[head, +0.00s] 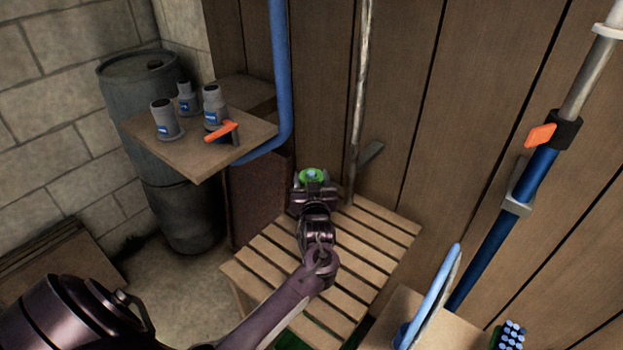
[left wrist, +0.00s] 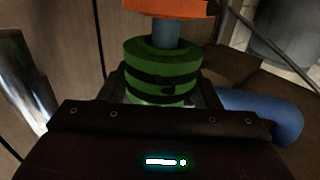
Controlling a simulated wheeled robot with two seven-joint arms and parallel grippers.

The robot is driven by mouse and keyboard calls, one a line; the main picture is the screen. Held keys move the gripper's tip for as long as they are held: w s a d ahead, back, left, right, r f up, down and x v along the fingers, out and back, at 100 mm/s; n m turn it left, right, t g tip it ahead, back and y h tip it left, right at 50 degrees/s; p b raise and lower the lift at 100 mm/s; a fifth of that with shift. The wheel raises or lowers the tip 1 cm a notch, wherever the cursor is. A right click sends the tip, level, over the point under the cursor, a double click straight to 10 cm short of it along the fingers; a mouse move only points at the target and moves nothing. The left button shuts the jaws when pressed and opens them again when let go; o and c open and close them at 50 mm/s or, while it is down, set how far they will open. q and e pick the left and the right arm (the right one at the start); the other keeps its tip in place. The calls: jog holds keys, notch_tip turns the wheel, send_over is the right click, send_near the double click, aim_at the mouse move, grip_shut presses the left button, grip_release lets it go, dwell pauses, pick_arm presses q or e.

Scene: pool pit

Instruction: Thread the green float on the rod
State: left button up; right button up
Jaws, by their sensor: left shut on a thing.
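The green float (head: 313,174) is in the jaws of my left gripper (head: 313,190), above the far left part of the slatted bench. In the left wrist view the float (left wrist: 162,72) is a thick green ring with dark bands, between the fingers. A blue-grey stub below an orange piece shows over its top; I cannot tell whether the stub enters the float or stands behind it. A pale upright rod (head: 358,95) stands against the plank wall, right of the float and apart from it. My right gripper is out of view.
The slatted bench (head: 375,238) is mostly bare. A wooden shelf (head: 187,163) with grey fittings and an orange lever (head: 222,131) is at left, beside a blue pipe (head: 280,70). A barrel (head: 150,85) stands behind. A blue pole (head: 500,235) leans at right.

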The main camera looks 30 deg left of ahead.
pick_arm(q)
jog(key=shift+f, duration=0.15)
jog(key=shift+f+b, duration=0.6)
jog(key=shift+f, duration=0.1)
jog(key=o, duration=1.5)
jog(key=shift+c, duration=0.2)
